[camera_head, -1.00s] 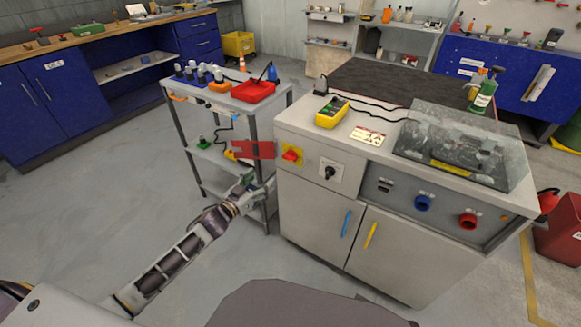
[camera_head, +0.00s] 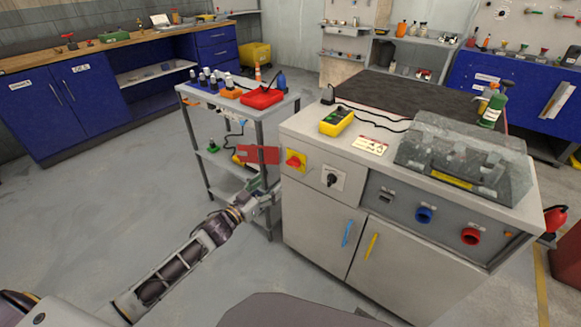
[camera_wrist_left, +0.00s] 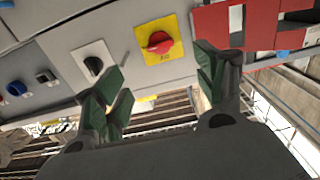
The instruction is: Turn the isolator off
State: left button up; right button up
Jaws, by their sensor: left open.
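The isolator is a red rotary knob (camera_head: 294,160) on a yellow plate, on the upper left front of the grey cabinet (camera_head: 310,222). In the left wrist view the isolator knob (camera_wrist_left: 159,43) is near the top middle, with its yellow plate fully visible. My left gripper (camera_head: 264,188) is below and left of the isolator in the head view. In the left wrist view the left gripper (camera_wrist_left: 163,85) has its green-padded fingers spread wide, with nothing between them. The knob appears beyond the fingertips, apart from them. My right gripper is out of view.
A black rotary switch (camera_head: 331,180) on a white plate sits right of the isolator. A red panel (camera_head: 258,154) stands out left of it. A grey trolley (camera_head: 198,155) with tools stands close behind my left gripper. Blue and red sockets are further right. Floor at left is clear.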

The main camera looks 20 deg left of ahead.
pick_arm(q)
jog(key=shift+w, duration=0.1)
jog(key=b, duration=0.1)
send_near(291, 165)
jog(key=shift+w, duration=0.8)
jog(key=shift+d+b+x, duration=0.15)
jog(key=shift+b+x, duration=0.05)
jog(key=shift+x, duration=0.85)
jog(key=shift+d+b+x, duration=0.15)
jog(key=shift+x, duration=0.9)
jog(key=shift+b+x, duration=0.35)
jog(key=shift+x, duration=1.3)
jog(key=shift+w+d, duration=0.1)
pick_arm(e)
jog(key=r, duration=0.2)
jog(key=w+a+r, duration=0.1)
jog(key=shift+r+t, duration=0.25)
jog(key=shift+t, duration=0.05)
pick_arm(q)
jog(key=c, duration=1.1)
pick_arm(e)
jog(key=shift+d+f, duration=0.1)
